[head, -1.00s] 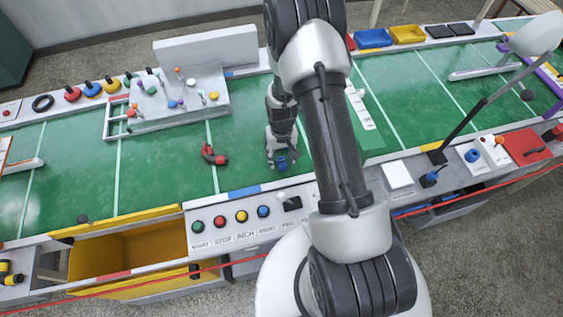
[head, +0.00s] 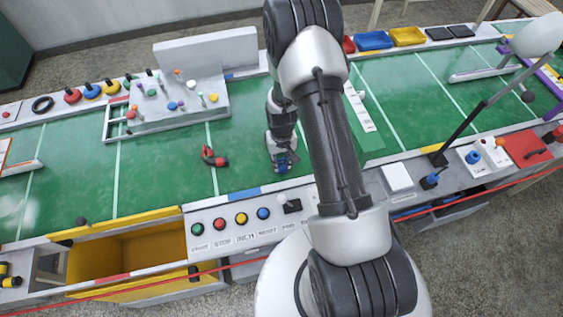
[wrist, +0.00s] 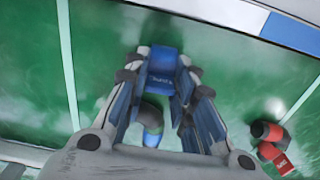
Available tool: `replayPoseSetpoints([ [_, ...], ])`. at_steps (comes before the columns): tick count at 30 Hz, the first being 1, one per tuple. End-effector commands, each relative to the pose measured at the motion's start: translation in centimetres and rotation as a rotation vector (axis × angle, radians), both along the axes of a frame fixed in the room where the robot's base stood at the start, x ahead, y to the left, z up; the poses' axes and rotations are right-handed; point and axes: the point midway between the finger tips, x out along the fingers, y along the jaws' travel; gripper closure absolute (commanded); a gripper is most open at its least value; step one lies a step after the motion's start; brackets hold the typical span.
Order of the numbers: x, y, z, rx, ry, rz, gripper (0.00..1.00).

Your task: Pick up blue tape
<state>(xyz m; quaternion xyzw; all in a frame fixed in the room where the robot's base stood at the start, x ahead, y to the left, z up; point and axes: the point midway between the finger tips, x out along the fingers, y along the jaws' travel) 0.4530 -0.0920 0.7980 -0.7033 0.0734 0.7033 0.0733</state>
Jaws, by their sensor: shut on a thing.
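The blue tape (wrist: 165,72) is a small blue piece with light lettering, held between the fingertips in the wrist view. My gripper (wrist: 163,82) is shut on it, with a finger on each side. A second blue patch (wrist: 153,124) shows between the fingers, nearer the palm; I cannot tell whether it belongs to the tape. In the head view my gripper (head: 284,164) points down at the green table top (head: 240,150), near its front edge. The tape is mostly hidden there by the fingers, and its height over the table is unclear.
A red and black tool (head: 213,157) lies left of my gripper. A button panel (head: 235,222) lines the front edge, with an open yellow drawer (head: 130,250) to its left. A white rack with coloured pegs (head: 175,100) stands behind.

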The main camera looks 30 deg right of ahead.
Motion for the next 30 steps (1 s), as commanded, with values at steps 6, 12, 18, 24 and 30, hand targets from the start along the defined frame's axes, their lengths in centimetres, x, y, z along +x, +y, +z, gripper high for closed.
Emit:
replayPoseSetpoints([
  [6,0.0,0.0,0.5,0.000,0.000,0.000,0.85],
  [12,0.1,0.0,2.8,-0.001,-0.003,0.000,0.85],
  [18,0.2,0.0,7.6,-0.001,-0.005,0.000,0.85],
  [24,0.1,0.0,12.9,-0.001,-0.005,0.000,0.85],
  [30,0.1,0.0,17.0,-0.001,-0.003,0.000,0.85],
])
